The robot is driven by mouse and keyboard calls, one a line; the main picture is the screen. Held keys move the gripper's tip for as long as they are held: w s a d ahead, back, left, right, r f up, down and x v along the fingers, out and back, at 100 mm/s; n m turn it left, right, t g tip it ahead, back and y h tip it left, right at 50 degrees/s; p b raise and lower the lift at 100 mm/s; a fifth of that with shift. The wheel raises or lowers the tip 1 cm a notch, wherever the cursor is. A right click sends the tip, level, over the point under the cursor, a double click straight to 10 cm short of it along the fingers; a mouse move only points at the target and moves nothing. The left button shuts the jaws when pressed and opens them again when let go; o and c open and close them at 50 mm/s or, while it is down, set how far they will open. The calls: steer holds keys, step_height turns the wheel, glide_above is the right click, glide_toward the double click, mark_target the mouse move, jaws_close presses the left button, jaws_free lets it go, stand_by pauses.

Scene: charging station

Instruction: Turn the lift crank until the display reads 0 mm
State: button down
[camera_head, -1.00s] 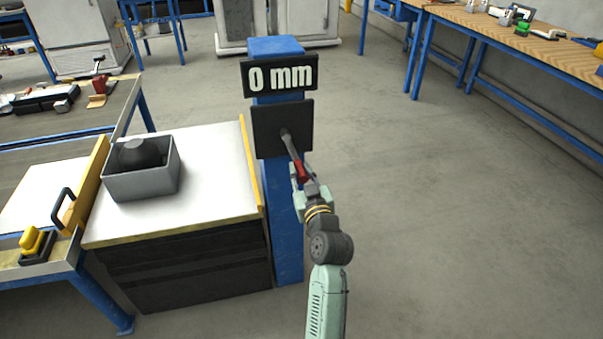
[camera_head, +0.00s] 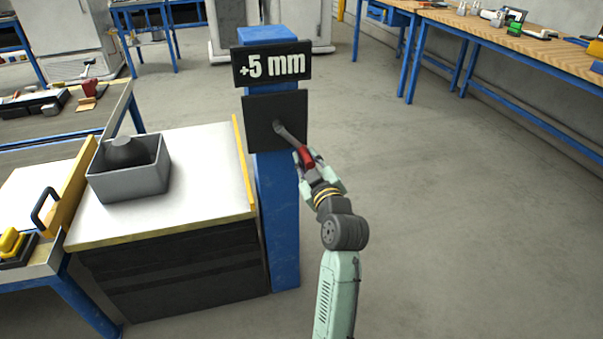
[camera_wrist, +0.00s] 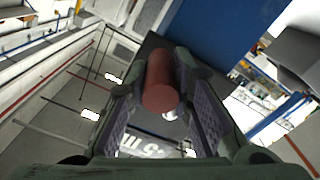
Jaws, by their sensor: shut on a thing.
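The lift crank has a grey arm (camera_head: 291,135) that runs from a black plate (camera_head: 262,112) on the blue post down to the right, ending in a red handle (camera_head: 306,158). My gripper (camera_head: 314,171) is shut on the red handle. In the wrist view the red handle (camera_wrist: 160,82) lies between the two fingers of my gripper (camera_wrist: 168,100). The display (camera_head: 272,65) above the plate reads +5 mm. Its digits also show, turned over, low in the wrist view.
Left of the post, a white-topped platform (camera_head: 205,205) with yellow edges bears a grey bin (camera_head: 128,184) with a dark round-topped thing inside. A workbench (camera_head: 60,130) stands at the left, another (camera_head: 530,45) at the back right. The floor right of the post is clear.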

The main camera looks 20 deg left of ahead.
steer(key=shift+w+d+r+n+b, duration=0.25)
steer(key=shift+d+r+n+b, duration=0.15)
steer(key=shift+r+n+b, duration=0.4)
steer(key=shift+w+d+r+n+b, duration=0.25)
steer(key=shift+d+r+n+b, duration=0.15)
steer(key=shift+n, duration=0.6)
steer(key=c, duration=1.4)
jaws_free()
steer(key=shift+a, duration=0.1)
steer(key=shift+r, duration=0.1)
step_height(320, 180, up, 10)
steer(key=shift+f, duration=0.1)
steer(key=shift+c, duration=0.3)
